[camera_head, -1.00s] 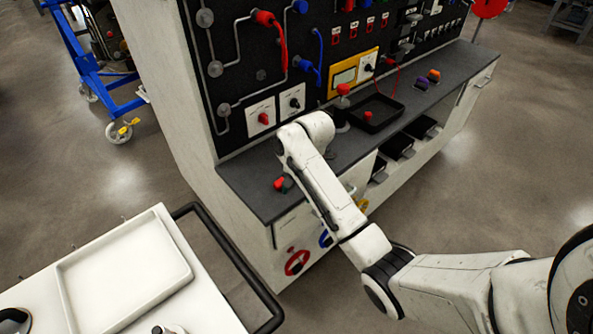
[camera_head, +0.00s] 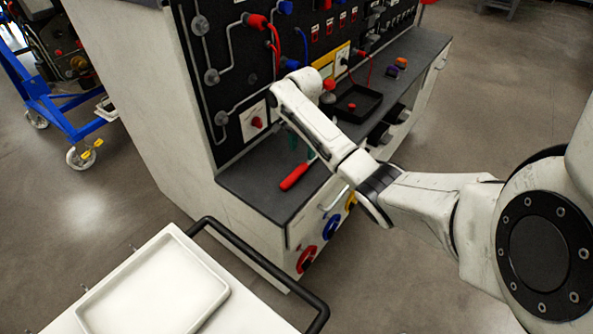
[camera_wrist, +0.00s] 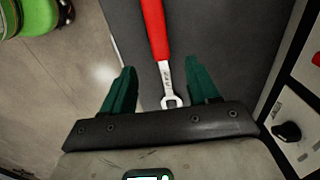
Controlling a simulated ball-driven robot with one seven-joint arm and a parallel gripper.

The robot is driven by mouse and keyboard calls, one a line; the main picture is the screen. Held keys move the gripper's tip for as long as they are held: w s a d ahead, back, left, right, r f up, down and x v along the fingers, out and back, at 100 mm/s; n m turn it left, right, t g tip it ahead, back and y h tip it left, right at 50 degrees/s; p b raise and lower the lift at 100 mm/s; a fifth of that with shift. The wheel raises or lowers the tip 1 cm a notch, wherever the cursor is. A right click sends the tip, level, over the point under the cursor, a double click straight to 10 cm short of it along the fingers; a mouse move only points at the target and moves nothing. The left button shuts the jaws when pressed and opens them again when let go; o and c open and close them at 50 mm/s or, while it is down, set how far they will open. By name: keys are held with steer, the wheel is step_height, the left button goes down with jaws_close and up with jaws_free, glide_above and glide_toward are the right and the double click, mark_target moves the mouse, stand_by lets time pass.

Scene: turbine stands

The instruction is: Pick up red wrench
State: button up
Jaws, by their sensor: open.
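The red wrench (camera_head: 294,176) lies on the dark ledge (camera_head: 262,187) of the panel bench, near the ledge's left end. In the wrist view the wrench's red handle (camera_wrist: 155,28) runs up out of the picture, and its metal open end lies between my fingers. My gripper (camera_wrist: 160,84) is open, with one green finger on each side of the wrench's metal end and a gap on both sides. In the head view my arm covers most of the gripper; a green finger (camera_head: 311,152) shows beside the wrench.
The upright control panel (camera_head: 245,70) with knobs and hoses rises behind the ledge. A black tray (camera_head: 371,110) sits further right on it. A white cart tray (camera_head: 160,290) with a black rail (camera_head: 262,262) stands at lower left.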

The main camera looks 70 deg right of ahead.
mark_target(301, 167)
step_height(301, 167, down, 2)
steer(key=shift+w+a+f, duration=0.1)
steer(key=shift+w+f, duration=0.05)
steer(key=shift+f, duration=2.9)
steer(key=shift+a, duration=0.1)
jaws_close()
